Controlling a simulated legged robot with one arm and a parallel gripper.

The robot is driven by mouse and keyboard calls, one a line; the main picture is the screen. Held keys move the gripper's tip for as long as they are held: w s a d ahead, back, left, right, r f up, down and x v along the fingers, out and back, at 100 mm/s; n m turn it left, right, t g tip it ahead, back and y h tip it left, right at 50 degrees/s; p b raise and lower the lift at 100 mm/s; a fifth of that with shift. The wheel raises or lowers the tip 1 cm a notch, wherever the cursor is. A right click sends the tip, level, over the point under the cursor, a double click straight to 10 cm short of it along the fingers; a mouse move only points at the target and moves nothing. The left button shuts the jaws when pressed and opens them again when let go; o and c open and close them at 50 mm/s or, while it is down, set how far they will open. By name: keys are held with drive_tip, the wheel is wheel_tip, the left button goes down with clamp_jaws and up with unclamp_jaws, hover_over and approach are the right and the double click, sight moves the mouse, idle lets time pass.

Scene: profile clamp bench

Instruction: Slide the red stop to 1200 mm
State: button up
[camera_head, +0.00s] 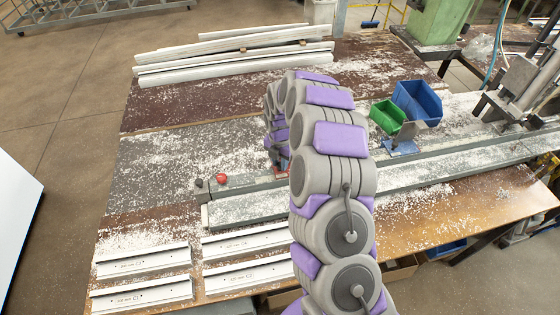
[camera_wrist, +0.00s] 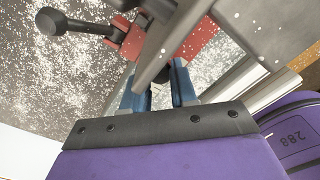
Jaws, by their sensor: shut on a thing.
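The red stop (camera_wrist: 199,43) shows in the wrist view at the top middle, partly behind a grey bar (camera_wrist: 172,45). In the head view only a little of the red stop (camera_head: 282,168) shows on the rail, beside my arm. My gripper (camera_wrist: 160,82) has two blue fingers closed in at the stop. The exact part between the fingertips is hidden by the grey bar. In the head view my gripper is mostly hidden by my arm. A lever with a dark ball knob (camera_wrist: 50,20) reaches out to the left in the wrist view. No scale figures can be read.
The long grey rail (camera_head: 460,155) runs across the bench, strewn with white chips. White profiles (camera_head: 235,60) lie at the back.

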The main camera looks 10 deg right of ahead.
clamp_jaws()
drive_tip(key=shift+w+d+r, duration=0.1)
drive_tip(key=shift+d, duration=2.35)
drive_tip(key=o, duration=0.9)
unclamp_jaws()
drive_tip(key=shift+a, duration=0.1)
drive_tip(key=shift+a, duration=0.1)
wheel_tip(320, 180, up, 17)
drive_tip(key=shift+r+p, duration=0.1)
drive_tip(key=shift+p, duration=0.5)
